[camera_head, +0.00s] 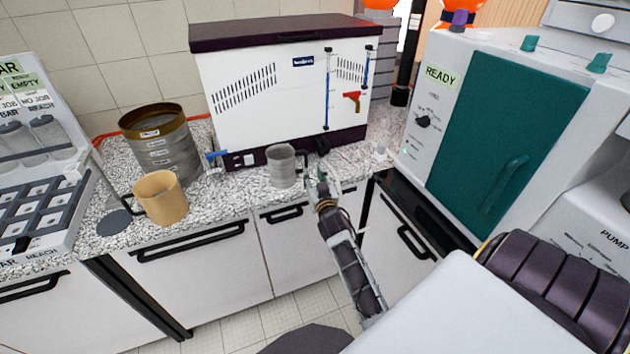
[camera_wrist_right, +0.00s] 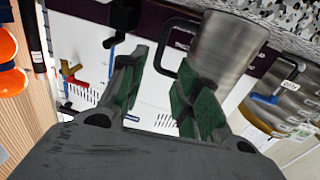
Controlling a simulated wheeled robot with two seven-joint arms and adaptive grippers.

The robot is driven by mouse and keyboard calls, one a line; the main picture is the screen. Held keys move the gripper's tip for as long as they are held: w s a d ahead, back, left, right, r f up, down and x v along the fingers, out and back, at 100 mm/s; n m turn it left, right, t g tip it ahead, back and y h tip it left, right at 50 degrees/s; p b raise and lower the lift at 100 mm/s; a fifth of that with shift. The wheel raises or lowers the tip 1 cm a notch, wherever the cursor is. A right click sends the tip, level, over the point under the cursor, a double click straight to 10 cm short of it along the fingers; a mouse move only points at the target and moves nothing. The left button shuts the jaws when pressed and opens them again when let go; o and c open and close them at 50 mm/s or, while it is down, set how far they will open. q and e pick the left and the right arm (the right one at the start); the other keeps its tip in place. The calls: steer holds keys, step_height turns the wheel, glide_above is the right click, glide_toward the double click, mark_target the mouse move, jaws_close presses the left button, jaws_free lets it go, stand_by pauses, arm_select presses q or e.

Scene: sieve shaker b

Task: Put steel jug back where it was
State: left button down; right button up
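The steel jug (camera_head: 282,168) appears to stand upright on the speckled counter, in front of the white and dark purple cabinet-like machine. My right gripper (camera_head: 318,178) is just right of it, on its handle side. In the right wrist view the jug (camera_wrist_right: 225,50) shows upside down, with its black handle (camera_wrist_right: 163,38) near and seemingly between the tips of my right gripper (camera_wrist_right: 160,62). The green-padded fingers are apart, with a gap between them. Whether they touch the handle is not clear. My left gripper is not in view.
A tan mug (camera_head: 162,198) stands left on the counter, with a grey disc (camera_head: 114,222) beside it. A stack of sieves (camera_head: 165,145) stands behind the mug. The white machine (camera_head: 265,95) is behind the jug. A teal-doored oven (camera_head: 510,130) is at right.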

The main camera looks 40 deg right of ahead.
steer(key=shift+v, duration=0.85)
steer(key=a+f+n+g+y, duration=0.2)
steer(key=a+f+n+y, duration=0.25)
steer(key=a+f, duration=0.95)
steer(key=s+a+f+g+y, duration=0.15)
steer(key=s+f, duration=0.35)
steer(key=f, duration=0.7)
steer(key=s+a+f+g+y, duration=0.1)
steer(key=s+a+f+g, duration=0.3)
steer(key=f, duration=0.7)
steer(key=s+d+f+n+g, duration=0.2)
steer(key=s+f+g, duration=0.2)
steer(key=s+f, duration=1.5)
steer(key=s+d+f+g, duration=0.1)
steer(key=s+f+g, duration=0.1)
steer(key=s, duration=0.9)
steer(key=s+d+f+g, duration=0.2)
steer(key=s+f, duration=0.3)
steer(key=s, duration=0.7)
steer(key=shift+f+h, duration=0.3)
